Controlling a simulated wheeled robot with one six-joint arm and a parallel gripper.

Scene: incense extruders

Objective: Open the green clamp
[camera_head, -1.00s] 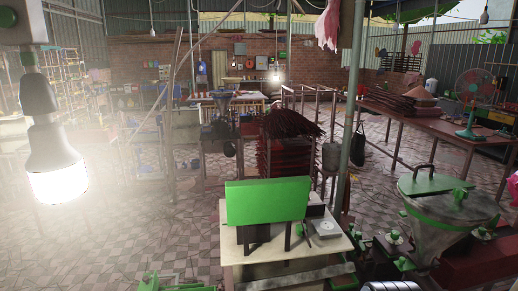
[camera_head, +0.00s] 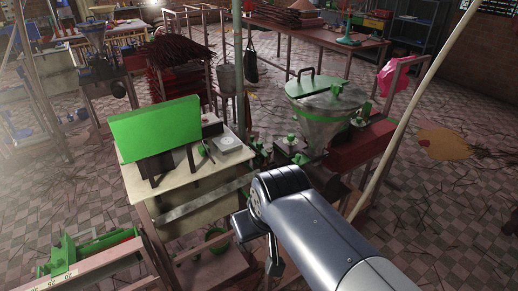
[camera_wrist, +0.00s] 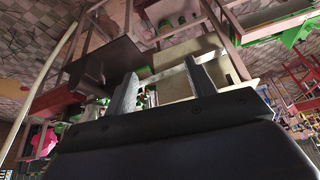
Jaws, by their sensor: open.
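In the head view, a metal hopper machine (camera_head: 324,118) with a green rim stands right of centre. Small green knobs or clamps (camera_head: 291,141) sit around its base and on its top side; I cannot tell for sure which one is the green clamp. My gripper (camera_head: 258,242) is in front of and below this machine, apart from the green parts, at the end of my arm. In the wrist view my gripper (camera_wrist: 165,85) has its two fingers spread with nothing held between them. Small green parts (camera_wrist: 144,72) show beyond the fingers, partly hidden.
A small table (camera_head: 140,184) with a large green box (camera_head: 155,133) and a scale (camera_head: 228,143) stands left of my gripper. A green-fitted frame (camera_head: 90,250) is at lower left. A slanted pole (camera_head: 408,110) rises on the right.

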